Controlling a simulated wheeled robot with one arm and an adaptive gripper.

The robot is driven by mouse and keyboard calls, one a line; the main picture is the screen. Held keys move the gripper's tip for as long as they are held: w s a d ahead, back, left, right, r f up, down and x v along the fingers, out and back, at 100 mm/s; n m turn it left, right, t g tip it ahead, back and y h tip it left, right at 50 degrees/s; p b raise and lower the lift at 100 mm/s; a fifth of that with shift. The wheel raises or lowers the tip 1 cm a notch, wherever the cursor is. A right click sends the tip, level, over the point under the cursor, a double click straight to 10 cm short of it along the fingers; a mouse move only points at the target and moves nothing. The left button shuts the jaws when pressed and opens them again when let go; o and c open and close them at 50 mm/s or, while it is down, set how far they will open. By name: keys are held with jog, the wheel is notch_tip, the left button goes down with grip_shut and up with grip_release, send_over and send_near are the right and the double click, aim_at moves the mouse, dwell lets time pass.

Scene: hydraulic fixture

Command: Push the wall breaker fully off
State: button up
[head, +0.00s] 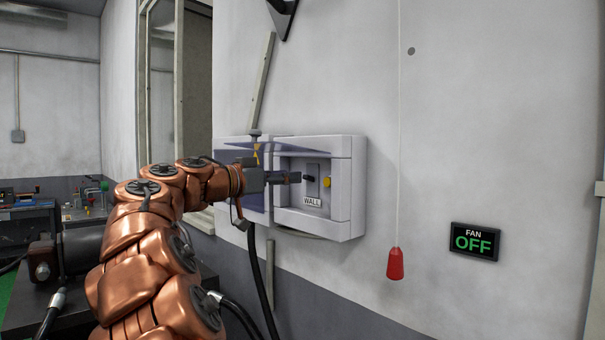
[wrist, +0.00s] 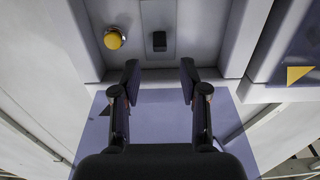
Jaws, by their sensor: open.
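The wall breaker is a small black toggle (head: 310,179) on a grey plate inside a white wall box (head: 345,190), above a label reading WALL (head: 312,201). In the wrist view the toggle (wrist: 159,41) is a dark block just beyond and between my fingertips. My gripper (head: 297,177) is at the box's opening from the left; it also shows in the wrist view (wrist: 160,80). Its two fingers are apart with nothing between them. I cannot tell whether a finger touches the toggle, or which way the toggle is set.
A yellow knob (head: 327,182) sits beside the toggle. The box's translucent purple lid (head: 300,145) is raised above the opening, close to my gripper. A second covered box adjoins on the left. A red pull handle (head: 395,264) hangs right, near a FAN OFF sign (head: 474,241).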

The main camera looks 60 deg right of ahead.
aim_at(309, 178)
jog(key=p+x, duration=0.1)
jog(key=x, duration=0.4)
jog(key=shift+s+d+p, duration=0.1)
jog(key=shift+d+p, duration=0.2)
jog(key=shift+p, duration=0.05)
grip_shut()
